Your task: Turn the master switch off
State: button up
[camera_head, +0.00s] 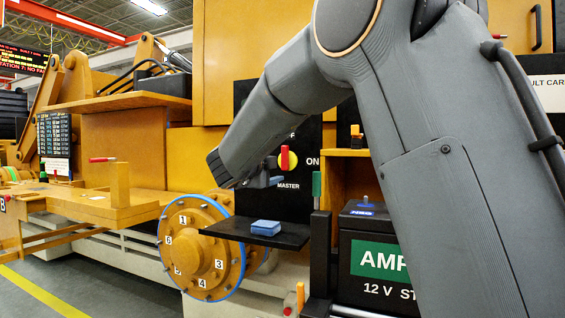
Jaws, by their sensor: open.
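The master switch is a red handle (285,157) on a yellow disc (292,163), set on a black panel (300,205). The red handle stands roughly upright. "ON" is printed to the right of the disc and "MASTER" below it. A label above it is mostly hidden behind my arm, with only its last letter showing. My gripper (270,174) is just left of and slightly below the handle. It is small and partly hidden by my own wrist. It is open, with nothing seen between its fingers; I cannot tell whether it touches the handle.
A black shelf (290,236) with a blue block (265,227) juts out below the panel. A numbered orange wheel hub (200,252) is at lower left. A black battery (372,240) and a green-topped post (317,190) stand right of the panel. My arm covers much of the right side.

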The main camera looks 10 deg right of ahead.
jog(key=shift+v, duration=1.3)
